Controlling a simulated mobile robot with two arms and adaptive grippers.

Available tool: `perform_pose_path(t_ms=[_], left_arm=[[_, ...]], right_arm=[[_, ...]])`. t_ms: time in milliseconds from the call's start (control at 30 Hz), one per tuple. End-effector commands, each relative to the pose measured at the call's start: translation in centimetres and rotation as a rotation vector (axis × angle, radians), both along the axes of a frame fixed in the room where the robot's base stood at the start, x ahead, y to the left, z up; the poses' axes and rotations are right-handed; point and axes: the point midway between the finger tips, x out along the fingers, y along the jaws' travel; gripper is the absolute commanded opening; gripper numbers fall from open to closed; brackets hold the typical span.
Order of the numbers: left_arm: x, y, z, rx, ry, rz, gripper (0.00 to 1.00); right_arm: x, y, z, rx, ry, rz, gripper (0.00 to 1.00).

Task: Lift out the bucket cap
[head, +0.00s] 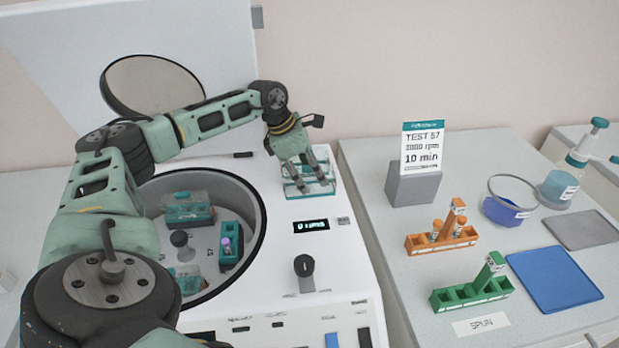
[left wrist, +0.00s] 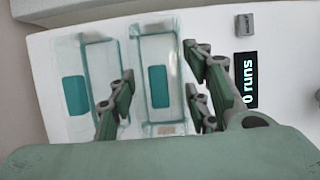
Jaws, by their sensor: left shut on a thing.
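My left gripper (head: 309,181) is shut on a clear bucket cap with a teal part, on or just above the white deck of the centrifuge, right of its bowl. In the left wrist view my left gripper (left wrist: 158,92) has its fingers on either side of this cap (left wrist: 155,50). A second clear cap (left wrist: 78,50) lies beside it. In the head view a teal bucket (head: 190,215) with a clear cap sits at the back of the bowl. A bucket (head: 230,258) at the right holds a purple-topped tube. Another bucket (head: 187,277) is partly hidden by my arm.
The centrifuge lid (head: 200,60) stands open behind. A display (head: 311,226) and knob (head: 304,266) are on the deck. On the right table are an orange rack (head: 425,243), a green rack (head: 470,293), a blue mat (head: 555,280), a sign (head: 422,150) and a blue-filled beaker (head: 505,210).

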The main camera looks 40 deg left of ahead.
Motion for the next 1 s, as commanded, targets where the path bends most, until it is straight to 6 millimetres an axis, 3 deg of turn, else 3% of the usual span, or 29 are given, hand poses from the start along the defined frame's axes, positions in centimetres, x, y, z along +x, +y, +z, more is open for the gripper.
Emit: perform_pose_path(t_ms=[367,567,667,1000], left_arm=[[0.0,0.0,0.3,-0.001,-0.001,0.000,0.20],[0.1,0.0,2.2,0.000,-0.005,0.001,0.19],[0.1,0.0,4.1,0.000,-0.007,0.000,0.19],[1.3,-7.4,8.3,0.000,-0.005,-0.005,0.19]], right_arm=[[-0.1,0.3,-0.2,0.003,0.002,-0.001,0.40],[-0.1,0.2,-0.9,0.003,0.003,-0.001,0.40],[-0.1,0.2,-1.6,0.003,0.003,-0.001,0.40],[-0.2,0.1,-3.1,0.001,0.004,-0.001,0.40]])
